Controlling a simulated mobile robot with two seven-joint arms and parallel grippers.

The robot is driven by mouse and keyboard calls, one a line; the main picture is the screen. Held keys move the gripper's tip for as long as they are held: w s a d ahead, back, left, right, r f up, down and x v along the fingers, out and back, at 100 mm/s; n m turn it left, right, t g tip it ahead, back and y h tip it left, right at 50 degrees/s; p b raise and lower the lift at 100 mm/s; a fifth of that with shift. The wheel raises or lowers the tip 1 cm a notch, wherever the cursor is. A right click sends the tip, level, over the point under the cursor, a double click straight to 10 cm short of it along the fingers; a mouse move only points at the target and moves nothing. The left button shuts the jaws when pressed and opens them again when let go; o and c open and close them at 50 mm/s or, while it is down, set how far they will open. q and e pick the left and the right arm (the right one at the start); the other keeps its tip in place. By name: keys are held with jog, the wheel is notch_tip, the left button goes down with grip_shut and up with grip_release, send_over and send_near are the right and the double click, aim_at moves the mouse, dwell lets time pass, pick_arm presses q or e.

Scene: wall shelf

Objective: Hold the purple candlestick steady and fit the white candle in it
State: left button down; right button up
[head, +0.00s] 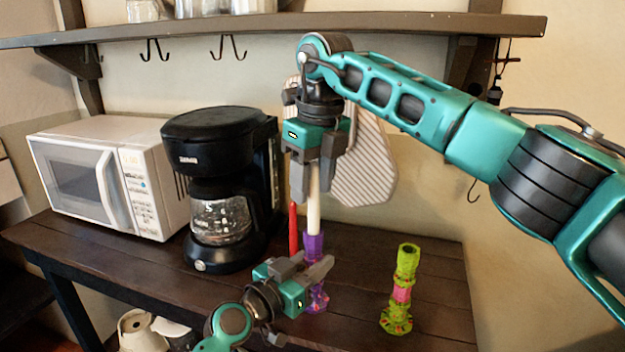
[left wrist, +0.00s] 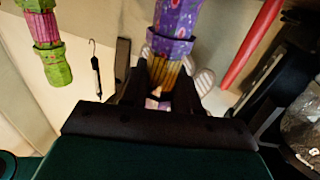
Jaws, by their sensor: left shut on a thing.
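The purple candlestick (head: 314,246) stands upright on the dark table. My left gripper (head: 312,270) is shut on its middle, and the left wrist view shows the candlestick (left wrist: 178,20) between the fingers (left wrist: 160,90). The white candle (head: 314,212) is upright directly above the candlestick, its lower end meeting the top in the head view. I cannot tell how deep it sits. My right gripper (head: 314,182) points down with its fingers on both sides of the candle's upper part, closed on it. The candle's top is hidden by the gripper.
A red candle (head: 293,228) stands just left of the purple candlestick. A green and pink candlestick (head: 402,290) stands to the right. A black coffee maker (head: 222,150) and white microwave (head: 100,175) are at left. A shelf (head: 260,26) hangs above; a striped mitt (head: 368,160) hangs behind.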

notch_tip(320, 180, up, 12)
jog(key=s+d, duration=0.1)
dwell(0.6)
pick_arm(q)
jog(key=c, duration=0.8)
grip_release()
jog(key=shift+o, duration=0.2)
